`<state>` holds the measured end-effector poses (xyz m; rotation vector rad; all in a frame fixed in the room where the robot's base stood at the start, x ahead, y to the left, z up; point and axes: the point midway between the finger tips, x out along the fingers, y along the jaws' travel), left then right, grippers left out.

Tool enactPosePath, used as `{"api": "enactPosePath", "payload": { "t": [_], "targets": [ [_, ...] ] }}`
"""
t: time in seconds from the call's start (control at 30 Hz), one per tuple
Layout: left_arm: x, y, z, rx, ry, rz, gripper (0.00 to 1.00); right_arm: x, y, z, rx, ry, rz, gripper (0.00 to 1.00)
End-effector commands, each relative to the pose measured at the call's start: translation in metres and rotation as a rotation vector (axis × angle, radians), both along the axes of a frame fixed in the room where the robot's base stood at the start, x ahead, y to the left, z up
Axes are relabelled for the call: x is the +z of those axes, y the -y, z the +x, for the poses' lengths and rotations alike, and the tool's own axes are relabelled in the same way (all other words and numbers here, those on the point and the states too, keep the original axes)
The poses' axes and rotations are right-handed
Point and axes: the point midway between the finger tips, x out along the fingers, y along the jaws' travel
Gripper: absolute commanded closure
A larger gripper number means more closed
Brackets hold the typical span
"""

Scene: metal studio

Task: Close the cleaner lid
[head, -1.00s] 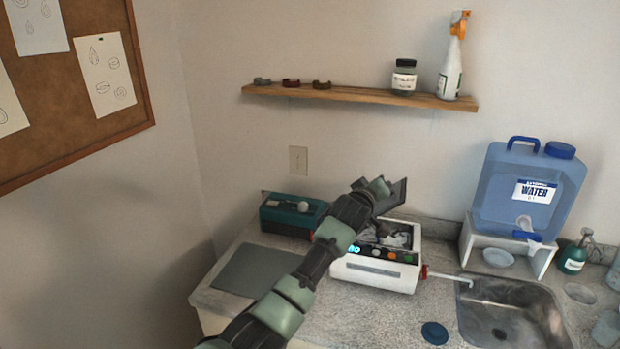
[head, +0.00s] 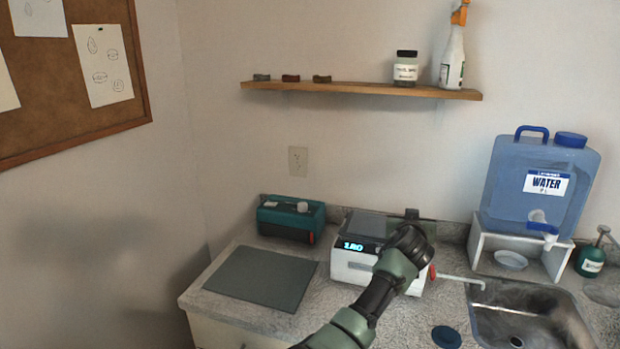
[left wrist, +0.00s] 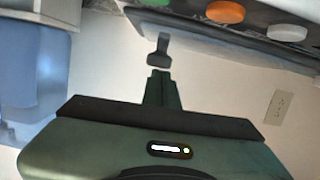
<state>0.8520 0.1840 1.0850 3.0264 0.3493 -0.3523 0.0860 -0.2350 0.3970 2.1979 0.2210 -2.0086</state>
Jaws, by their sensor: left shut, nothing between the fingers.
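The cleaner (head: 351,270) is a white box with a lit display on the counter. Its grey lid (head: 366,223) lies about flat over the top, and the inside no longer shows; my arm hides its right part, so I cannot tell whether it is fully seated. My left gripper (head: 412,214) is at the cleaner's right side, mostly hidden behind my own wrist. In the left wrist view, which is upside down, its fingers (left wrist: 158,50) are together and empty, close to the cleaner's front buttons (left wrist: 226,12). My right gripper is not in view.
A teal box (head: 290,218) and a grey mat (head: 262,277) are left of the cleaner. A water jug (head: 540,190) on a white stand (head: 478,248) and a sink (head: 510,315) are to the right. A blue disc (head: 446,337) lies in front. A shelf (head: 360,88) hangs above.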

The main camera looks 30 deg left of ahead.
Motion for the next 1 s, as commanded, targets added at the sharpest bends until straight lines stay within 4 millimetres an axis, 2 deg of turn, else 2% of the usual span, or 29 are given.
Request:
{"api": "enactPosePath", "payload": {
  "t": [0.2,0.77,0.87,1.0],
  "targets": [
    [-0.005,0.002,0.000,0.000,-0.007,0.027,1.00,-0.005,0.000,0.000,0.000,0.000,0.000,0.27],
    [-0.009,0.002,0.000,0.001,-0.016,0.026,1.00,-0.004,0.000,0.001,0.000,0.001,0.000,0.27],
    [-0.001,-0.001,0.000,0.001,-0.014,0.025,1.00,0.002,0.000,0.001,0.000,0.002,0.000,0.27],
    [0.025,-0.010,0.003,0.002,-0.009,0.026,1.00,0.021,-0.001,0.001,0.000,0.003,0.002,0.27]
  ]
}}
